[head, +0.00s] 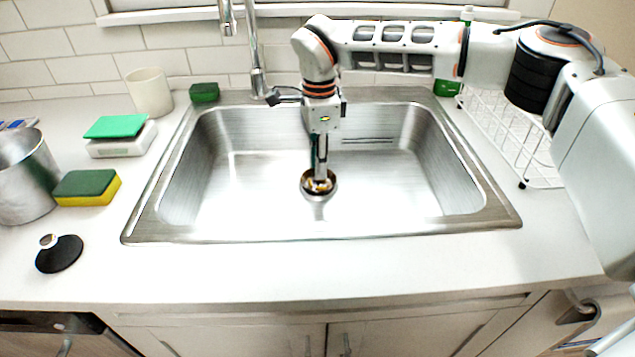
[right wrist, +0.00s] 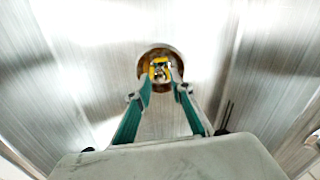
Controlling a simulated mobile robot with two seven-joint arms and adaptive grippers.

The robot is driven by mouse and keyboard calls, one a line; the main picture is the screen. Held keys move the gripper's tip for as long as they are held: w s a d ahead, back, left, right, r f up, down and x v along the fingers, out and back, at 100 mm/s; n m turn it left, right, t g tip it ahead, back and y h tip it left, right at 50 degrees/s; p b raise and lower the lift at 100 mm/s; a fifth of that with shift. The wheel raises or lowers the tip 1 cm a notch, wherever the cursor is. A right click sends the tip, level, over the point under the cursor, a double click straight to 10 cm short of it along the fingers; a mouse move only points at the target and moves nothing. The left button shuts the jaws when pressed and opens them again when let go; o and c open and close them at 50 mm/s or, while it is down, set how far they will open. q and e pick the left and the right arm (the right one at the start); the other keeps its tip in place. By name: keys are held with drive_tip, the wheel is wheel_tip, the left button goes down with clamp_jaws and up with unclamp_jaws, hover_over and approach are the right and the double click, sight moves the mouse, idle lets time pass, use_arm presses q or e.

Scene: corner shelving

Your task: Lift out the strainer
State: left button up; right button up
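The strainer (head: 310,190) sits in the round drain in the sink floor. It has a dark rim and yellow bits inside, and it also shows in the right wrist view (right wrist: 160,67). My right gripper (head: 320,178) points straight down over the drain, its tips close above or at the strainer. In the right wrist view its two green-sided fingers (right wrist: 161,84) are apart, one on each side of the strainer's middle, with a gap between the tips. Whether they touch the strainer is unclear. My left gripper is out of view.
The steel sink (head: 240,237) is otherwise empty. The faucet (head: 257,60) stands behind it. A black stopper (head: 58,256), sponge (head: 87,188), metal pot (head: 22,185) and white cup (head: 150,92) are on the left counter. A white wire rack (head: 510,135) is right.

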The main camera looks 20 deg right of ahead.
wheel_tip(320, 180, down, 3)
drive_tip(key=shift+w, duration=0.1)
drive_tip(key=shift+r, duration=0.15)
drive_tip(key=shift+c, duration=0.8)
clamp_jaws()
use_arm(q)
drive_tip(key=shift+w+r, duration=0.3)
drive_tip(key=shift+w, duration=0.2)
